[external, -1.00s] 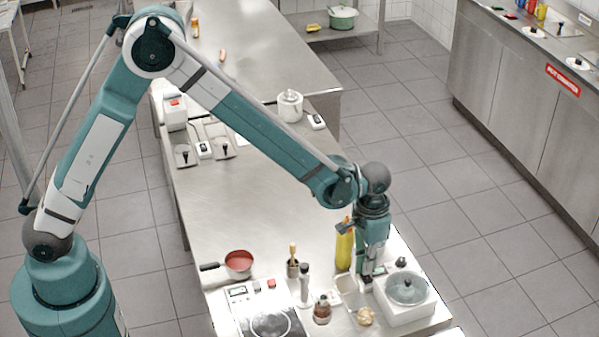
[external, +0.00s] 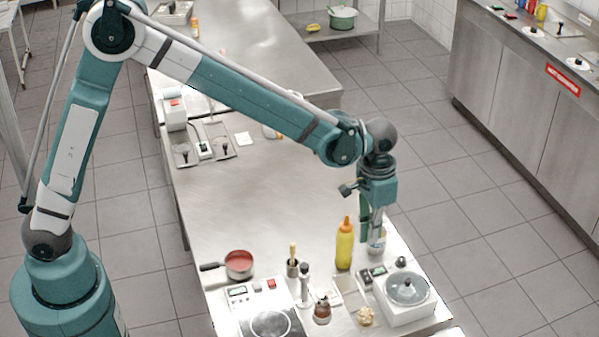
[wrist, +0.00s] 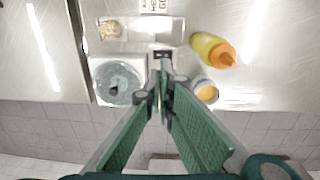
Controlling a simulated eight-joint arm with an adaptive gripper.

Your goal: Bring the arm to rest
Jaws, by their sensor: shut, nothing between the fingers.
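My gripper (external: 371,238) hangs pointing down above the right end of the steel counter (external: 290,215), and looks empty. It also shows in the wrist view (wrist: 163,88), with its two green fingers meeting at the tips. In the external view it is right of the yellow squeeze bottle (external: 344,249) and in front of a pale container (external: 377,246), which it partly hides. The wrist view shows the bottle (wrist: 208,46) and the container (wrist: 205,91) to the right of the fingertips, apart from them.
A white appliance with a round glass lid (external: 407,288) stands near the counter's front right corner. A red pan (external: 238,263), a hob (external: 268,322), a pepper mill (external: 304,283) and a small jar (external: 322,310) stand to the left. The counter's middle is clear.

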